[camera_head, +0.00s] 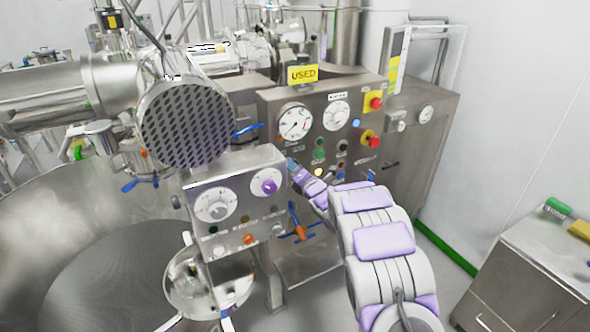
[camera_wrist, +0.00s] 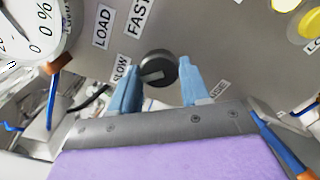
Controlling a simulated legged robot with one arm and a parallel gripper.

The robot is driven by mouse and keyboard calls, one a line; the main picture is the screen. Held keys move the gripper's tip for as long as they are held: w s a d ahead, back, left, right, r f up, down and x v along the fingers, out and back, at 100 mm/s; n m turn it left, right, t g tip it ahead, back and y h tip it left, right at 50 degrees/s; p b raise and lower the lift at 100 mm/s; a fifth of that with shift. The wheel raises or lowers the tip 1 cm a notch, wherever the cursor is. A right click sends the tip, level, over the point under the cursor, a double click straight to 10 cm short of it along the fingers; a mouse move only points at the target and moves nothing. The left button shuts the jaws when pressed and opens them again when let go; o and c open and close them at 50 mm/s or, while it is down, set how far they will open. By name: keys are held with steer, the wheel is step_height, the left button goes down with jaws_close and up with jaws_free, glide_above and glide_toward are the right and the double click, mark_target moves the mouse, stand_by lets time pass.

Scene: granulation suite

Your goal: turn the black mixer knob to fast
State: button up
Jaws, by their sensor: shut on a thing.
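The black mixer knob (camera_wrist: 158,69) is round, with a paler grip bar across its face, on the steel panel in the wrist view. The bar's left end lies toward the SLOW label (camera_wrist: 121,70). The FAST label (camera_wrist: 139,14) is above and left of the knob, with LOAD (camera_wrist: 103,25) further left. My gripper (camera_wrist: 160,76) has one blue finger on each side of the knob and is shut on it. In the head view my gripper (camera_head: 292,165) is at the panel's lower left, and I cannot make out the knob there.
A smaller box with dials (camera_head: 238,200) stands left of my gripper, close to it. The main panel (camera_head: 285,109) carries gauges, buttons and red stops (camera_head: 369,138). A steel cabinet (camera_head: 535,270) stands at the right. Blue-handled valves (camera_head: 300,235) are below my gripper.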

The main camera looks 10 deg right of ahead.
steer(key=shift+f, duration=0.15)
steer(key=m+p, duration=0.7)
steer(key=m, duration=1.1)
stand_by(0.7)
steer(key=o, duration=0.7)
steer(key=shift+o, duration=0.6)
steer(key=shift+w+f, duration=0.1)
steer(key=shift+o, duration=1.2)
steer(key=shift+r, duration=0.25)
